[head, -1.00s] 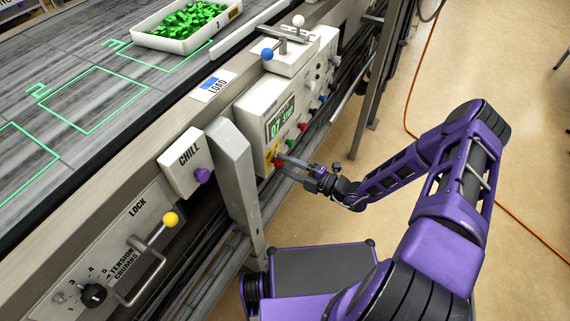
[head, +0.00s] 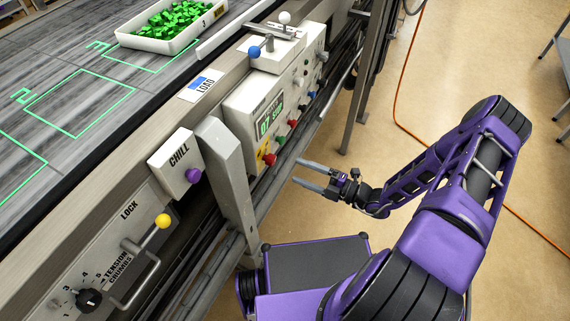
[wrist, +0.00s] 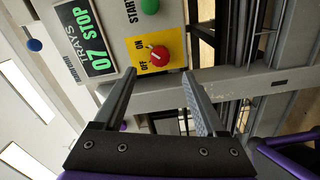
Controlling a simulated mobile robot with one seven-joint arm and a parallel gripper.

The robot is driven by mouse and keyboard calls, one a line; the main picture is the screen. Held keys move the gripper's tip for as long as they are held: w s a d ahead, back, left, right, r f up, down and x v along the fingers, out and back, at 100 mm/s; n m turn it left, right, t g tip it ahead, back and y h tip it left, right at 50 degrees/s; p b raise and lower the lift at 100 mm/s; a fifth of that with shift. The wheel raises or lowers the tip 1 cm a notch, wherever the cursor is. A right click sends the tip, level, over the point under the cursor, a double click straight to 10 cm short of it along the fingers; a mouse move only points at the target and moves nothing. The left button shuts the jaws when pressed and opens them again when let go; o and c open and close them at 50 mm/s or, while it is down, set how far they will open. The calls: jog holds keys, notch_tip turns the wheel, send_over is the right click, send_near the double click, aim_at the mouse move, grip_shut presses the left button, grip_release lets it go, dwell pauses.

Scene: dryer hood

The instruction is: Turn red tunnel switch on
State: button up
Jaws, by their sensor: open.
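The red switch (head: 270,159) is a round knob on a yellow plate at the lower near end of the white control box (head: 250,112). In the wrist view the red switch (wrist: 159,54) sits on its yellow plate (wrist: 144,68), marked OFF and ON. I cannot surely tell which mark the knob points to. The box display (wrist: 84,40) reads "07 STOP". My gripper (head: 298,172) is open and empty, its two fingers apart, standing off from the panel to the right of the switch. In the wrist view the switch shows beyond and between the fingertips (wrist: 158,75).
A green START button (wrist: 149,6) is beside the red switch. More coloured buttons run along the box. A purple knob (head: 193,175) is on the CHILL box, and a metal post (head: 226,175) stands between. Open floor (head: 345,225) lies to the right.

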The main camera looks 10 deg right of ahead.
jog(key=v, duration=0.8)
jog(key=shift+s+d, duration=0.2)
jog(key=shift+d, duration=0.1)
